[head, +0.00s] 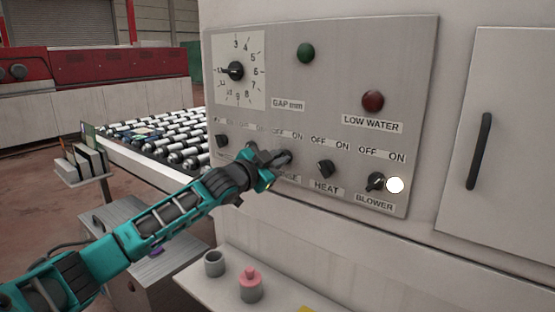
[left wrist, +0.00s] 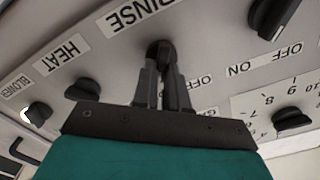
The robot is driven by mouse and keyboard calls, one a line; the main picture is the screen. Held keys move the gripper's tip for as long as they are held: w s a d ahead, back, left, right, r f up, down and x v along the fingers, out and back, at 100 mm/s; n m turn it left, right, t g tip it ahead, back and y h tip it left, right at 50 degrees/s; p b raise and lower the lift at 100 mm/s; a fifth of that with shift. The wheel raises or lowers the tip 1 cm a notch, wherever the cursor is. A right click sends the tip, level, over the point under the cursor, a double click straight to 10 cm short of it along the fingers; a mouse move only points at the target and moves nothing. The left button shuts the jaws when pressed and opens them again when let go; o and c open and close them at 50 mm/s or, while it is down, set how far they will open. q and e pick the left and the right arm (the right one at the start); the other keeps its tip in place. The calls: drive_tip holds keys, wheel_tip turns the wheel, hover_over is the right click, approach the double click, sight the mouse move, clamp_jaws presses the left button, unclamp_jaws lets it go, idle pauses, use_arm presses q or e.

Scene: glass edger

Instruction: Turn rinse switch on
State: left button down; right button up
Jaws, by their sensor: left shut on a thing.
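The rinse switch (head: 285,157) is a dark rotary knob in the lower row of the grey control panel. Its RINSE label (head: 288,178) is partly covered by my arm in the head view and reads upside down in the left wrist view (left wrist: 135,16). My left gripper (head: 276,162) is at the knob. In the left wrist view its two fingers (left wrist: 161,82) are closed around the dark knob (left wrist: 160,49). The fingers cover much of the knob, so I cannot tell which way it points. My right gripper is in neither view.
The heat knob (head: 325,169) and blower knob (head: 376,182) sit to the right, with a lit white lamp (head: 395,185) beside the blower. Another knob (head: 222,141) is to the left. A gap dial (head: 235,71) is above. A ledge below holds a pink-topped container (head: 250,284).

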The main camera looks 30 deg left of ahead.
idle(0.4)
use_arm(q)
drive_tip(key=c, duration=1.2)
unclamp_jaws()
drive_tip(key=shift+o, duration=0.2)
drive_tip(key=s+a+b, duration=0.1)
drive_tip(key=s+b, duration=0.1)
drive_tip(key=s, duration=1)
drive_tip(key=shift+s, duration=0.4)
